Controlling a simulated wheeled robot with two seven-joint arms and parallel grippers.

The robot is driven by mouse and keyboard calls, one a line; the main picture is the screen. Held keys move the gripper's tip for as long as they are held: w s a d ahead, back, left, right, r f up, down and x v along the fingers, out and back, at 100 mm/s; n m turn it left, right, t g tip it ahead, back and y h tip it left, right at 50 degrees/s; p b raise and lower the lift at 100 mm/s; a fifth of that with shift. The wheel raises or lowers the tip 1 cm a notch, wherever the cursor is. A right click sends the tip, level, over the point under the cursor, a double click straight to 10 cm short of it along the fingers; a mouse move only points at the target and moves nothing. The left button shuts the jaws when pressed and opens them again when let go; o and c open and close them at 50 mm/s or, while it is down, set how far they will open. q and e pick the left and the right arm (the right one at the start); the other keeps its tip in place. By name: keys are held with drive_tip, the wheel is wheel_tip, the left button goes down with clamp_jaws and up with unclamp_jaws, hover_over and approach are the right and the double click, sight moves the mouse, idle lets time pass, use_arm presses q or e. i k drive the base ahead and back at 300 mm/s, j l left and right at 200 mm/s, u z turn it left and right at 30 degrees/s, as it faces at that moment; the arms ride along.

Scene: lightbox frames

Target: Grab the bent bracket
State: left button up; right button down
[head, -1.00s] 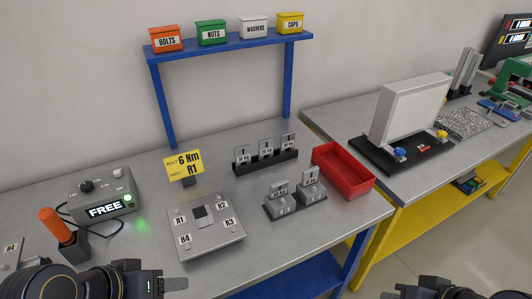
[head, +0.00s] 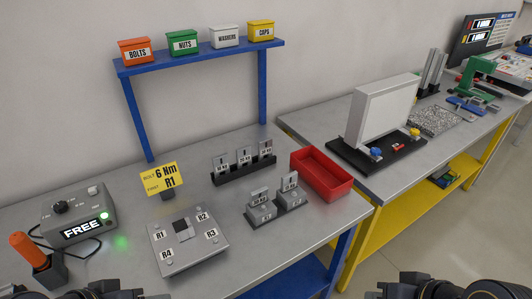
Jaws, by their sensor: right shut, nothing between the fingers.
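I cannot make out a bent bracket with certainty in the head view. My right gripper (head: 373,294) shows at the bottom edge, right of the middle. It is shut and empty, in front of the benches, and touches nothing that I can see. My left gripper (head: 158,296) is mostly cut off by the bottom edge, in front of the grey plate marked R1 to R4 (head: 188,262). Its jaws do not show clearly.
The near grey bench (head: 318,222) holds a FREE control box (head: 78,213), an orange-handled tool (head: 30,250), a yellow sign (head: 162,178), weight holders and a red tray (head: 322,175). The right bench (head: 382,182) bears a white lightbox (head: 380,112). Floor is clear at lower right.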

sight(258, 197)
drive_tip(key=u, duration=0.55)
drive_tip(key=i+l+u, duration=0.15)
drive_tip(key=l+u, duration=0.35)
drive_tip(key=l, duration=0.15)
drive_tip(key=l+u, duration=0.5)
drive_tip(key=l, duration=0.4)
